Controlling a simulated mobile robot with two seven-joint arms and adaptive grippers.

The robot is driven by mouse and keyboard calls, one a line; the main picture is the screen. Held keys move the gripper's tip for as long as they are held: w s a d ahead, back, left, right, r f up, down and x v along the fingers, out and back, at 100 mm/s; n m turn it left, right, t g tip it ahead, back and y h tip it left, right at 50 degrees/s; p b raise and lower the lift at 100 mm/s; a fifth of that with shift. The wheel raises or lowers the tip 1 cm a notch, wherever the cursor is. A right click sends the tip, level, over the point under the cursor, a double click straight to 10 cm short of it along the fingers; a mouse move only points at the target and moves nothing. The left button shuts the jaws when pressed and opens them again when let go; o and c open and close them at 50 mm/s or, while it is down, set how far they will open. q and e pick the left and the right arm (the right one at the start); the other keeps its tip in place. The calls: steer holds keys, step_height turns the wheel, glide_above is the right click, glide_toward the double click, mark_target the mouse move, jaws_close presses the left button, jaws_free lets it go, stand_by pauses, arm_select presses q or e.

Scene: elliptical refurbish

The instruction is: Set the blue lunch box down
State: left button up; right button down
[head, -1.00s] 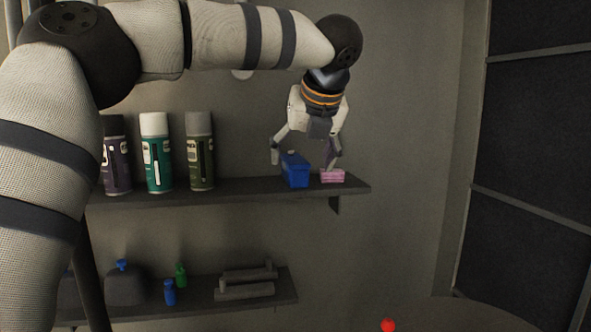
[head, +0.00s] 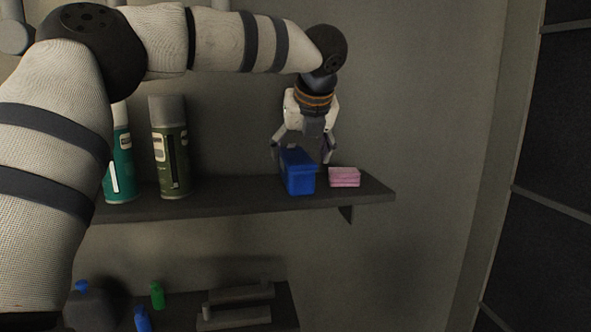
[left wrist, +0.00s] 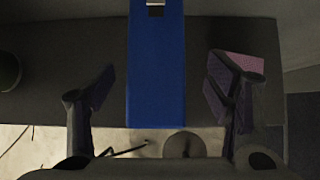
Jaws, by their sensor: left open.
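The blue lunch box (head: 300,180) stands upright on the upper shelf (head: 240,207), near its right end. My left gripper (head: 301,155) is open just above and around the box, with one finger on each side. In the left wrist view the blue lunch box (left wrist: 156,70) lies between the two spread fingers of the left gripper (left wrist: 158,95), with a gap on each side. The right gripper is not in view.
A pink block (head: 344,177) sits close to the right of the box. Olive (head: 171,150) and teal (head: 119,160) spray cans stand to the left on the shelf. The lower shelf (head: 180,318) holds small bottles and grey bars.

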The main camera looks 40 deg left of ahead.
mark_target(297, 156)
arm_select(q)
steer(key=x, duration=0.5)
steer(key=shift+a+r, duration=0.15)
steer(key=shift+a, duration=0.25)
jaws_close()
steer(key=shift+r, duration=0.1)
